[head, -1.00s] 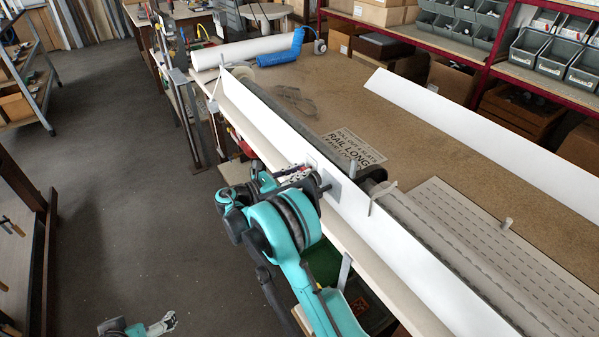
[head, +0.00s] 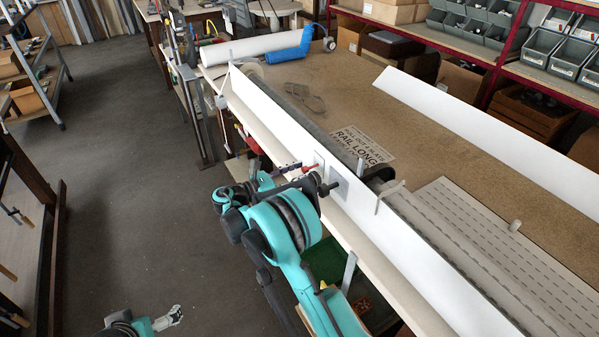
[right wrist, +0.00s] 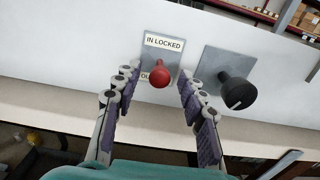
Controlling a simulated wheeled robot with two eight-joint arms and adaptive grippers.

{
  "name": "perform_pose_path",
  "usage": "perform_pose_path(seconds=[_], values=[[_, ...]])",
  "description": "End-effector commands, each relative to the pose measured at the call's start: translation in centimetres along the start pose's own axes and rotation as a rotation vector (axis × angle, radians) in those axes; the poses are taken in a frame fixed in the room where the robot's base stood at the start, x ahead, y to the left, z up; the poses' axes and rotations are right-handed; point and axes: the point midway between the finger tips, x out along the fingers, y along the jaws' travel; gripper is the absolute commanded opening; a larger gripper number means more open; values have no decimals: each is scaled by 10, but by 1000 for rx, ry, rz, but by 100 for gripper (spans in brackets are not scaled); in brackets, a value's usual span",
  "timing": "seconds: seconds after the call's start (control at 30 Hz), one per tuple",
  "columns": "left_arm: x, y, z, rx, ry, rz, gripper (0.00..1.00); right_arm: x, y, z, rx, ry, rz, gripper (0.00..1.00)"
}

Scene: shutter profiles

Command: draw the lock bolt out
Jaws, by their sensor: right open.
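The lock bolt shows as a red knob (right wrist: 159,73) on a small plate (right wrist: 163,50) labelled "IN LOCKED", fixed to a long white panel (right wrist: 85,45). A second label below is partly hidden by the knob. In the head view the red knob (head: 311,168) stands out from the white panel. My right gripper (right wrist: 156,80) is open, one finger to each side of the knob, with visible gaps. It also shows at the panel in the head view (head: 303,173). My left gripper (head: 168,319) is low at the bottom left, far from the panel; its opening is unclear.
A black knob (right wrist: 238,93) on a grey plate (right wrist: 215,66) sits close to the right finger. The workbench (head: 400,130) lies behind; open floor (head: 125,140) is to the left.

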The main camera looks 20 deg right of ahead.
Motion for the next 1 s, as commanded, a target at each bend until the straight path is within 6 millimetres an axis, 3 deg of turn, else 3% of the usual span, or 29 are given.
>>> perform_pose_path(seconds=[0.6,1.0], values=[[0,0,0,0,0,0,98,-110,1,0,0,0,4,41],[0,0,0,0,0,0,98,-119,0,0,0,0,1,41]])
